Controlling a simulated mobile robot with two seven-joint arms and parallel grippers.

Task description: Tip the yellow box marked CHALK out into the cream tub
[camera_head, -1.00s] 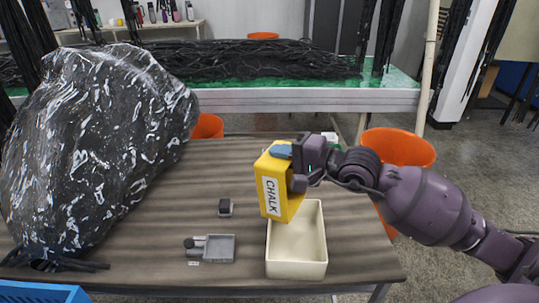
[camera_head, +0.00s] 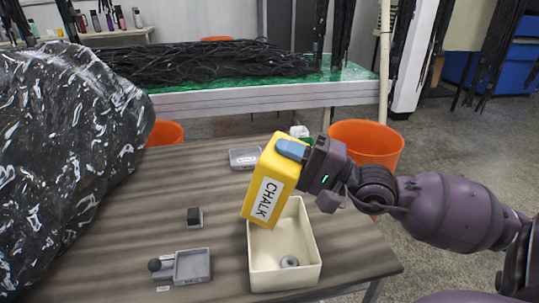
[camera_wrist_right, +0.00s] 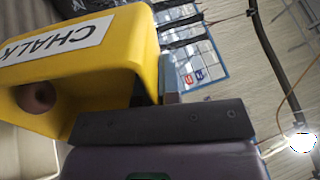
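The yellow box marked CHALK (camera_head: 268,185) is tilted in the head view, its lower end over the cream tub (camera_head: 309,262). My right gripper (camera_head: 310,165) is shut on the box's upper right part. In the right wrist view the yellow box (camera_wrist_right: 110,75) shows its open mouth at the left, with a round brownish thing (camera_wrist_right: 38,96) inside it. A small grey ring (camera_head: 289,261) lies on the tub's floor. Part of the tub's inside is hidden behind the box. My left gripper is not in view.
A grey tray with a dark knob (camera_head: 185,267) and a small black block (camera_head: 194,217) stand left of the tub. Another grey tray (camera_head: 244,158) lies behind. A large dark wrapped bundle (camera_head: 60,160) fills the left. Orange bins (camera_head: 368,140) stand beyond the table.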

